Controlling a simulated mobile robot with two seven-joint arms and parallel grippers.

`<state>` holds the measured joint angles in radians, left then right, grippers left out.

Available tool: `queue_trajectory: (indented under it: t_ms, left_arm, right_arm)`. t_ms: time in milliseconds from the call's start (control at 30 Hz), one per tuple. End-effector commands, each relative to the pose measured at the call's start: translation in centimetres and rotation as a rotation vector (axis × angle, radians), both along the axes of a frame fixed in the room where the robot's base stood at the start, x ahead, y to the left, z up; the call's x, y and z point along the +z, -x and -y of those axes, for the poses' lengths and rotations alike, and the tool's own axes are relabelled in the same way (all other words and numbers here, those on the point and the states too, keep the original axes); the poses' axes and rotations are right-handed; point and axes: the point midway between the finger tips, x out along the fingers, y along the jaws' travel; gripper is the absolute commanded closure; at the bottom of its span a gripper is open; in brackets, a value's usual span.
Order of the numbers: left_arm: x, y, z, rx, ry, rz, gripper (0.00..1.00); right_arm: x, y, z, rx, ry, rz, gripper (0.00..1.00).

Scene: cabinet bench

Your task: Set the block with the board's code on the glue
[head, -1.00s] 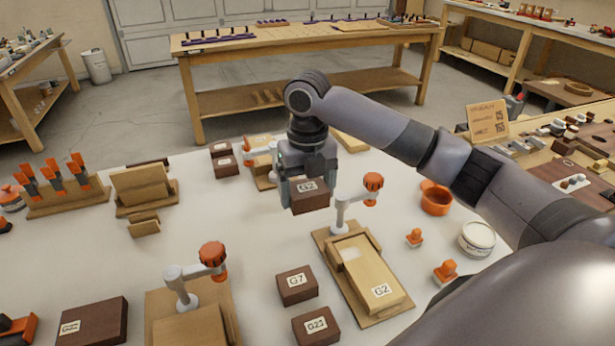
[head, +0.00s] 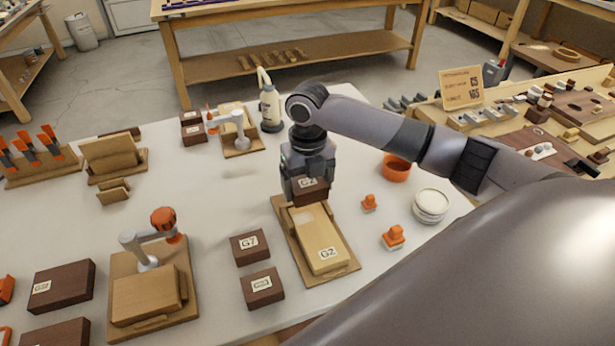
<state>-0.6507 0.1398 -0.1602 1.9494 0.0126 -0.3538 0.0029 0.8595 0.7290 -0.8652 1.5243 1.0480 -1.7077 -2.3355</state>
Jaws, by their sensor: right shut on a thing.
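My right gripper (head: 308,190) is shut on a dark brown block (head: 311,193) with a white label that reads like G2. It holds the block over the far end of a pale wooden board (head: 324,247) labelled G2, which lies on a wooden base. A pale glue patch (head: 302,215) shows on the board just in front of the block. Whether the block touches the board I cannot tell. The clamp of this base is hidden behind my gripper. My left gripper is not in view.
Dark blocks G7 (head: 250,247) and another (head: 262,288) with a hard-to-read label lie left of the board. A clamp station (head: 150,295) stands further left. Orange stampers (head: 393,238), an orange bowl (head: 396,168) and a white tub (head: 430,206) are on the right.

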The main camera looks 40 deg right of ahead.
Motion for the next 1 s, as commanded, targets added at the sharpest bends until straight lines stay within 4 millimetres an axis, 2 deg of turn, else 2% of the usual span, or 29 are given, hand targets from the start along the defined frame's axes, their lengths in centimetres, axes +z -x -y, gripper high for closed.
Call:
queue_trajectory:
  t_ms: [600,1000]
  left_arm:
    - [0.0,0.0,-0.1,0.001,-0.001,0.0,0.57]
    - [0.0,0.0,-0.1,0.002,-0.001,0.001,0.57]
  right_arm:
    - [-4.3,0.0,0.0,0.0,0.001,-0.001,0.49]
    - [-4.8,0.0,0.0,0.0,0.0,0.0,0.49]
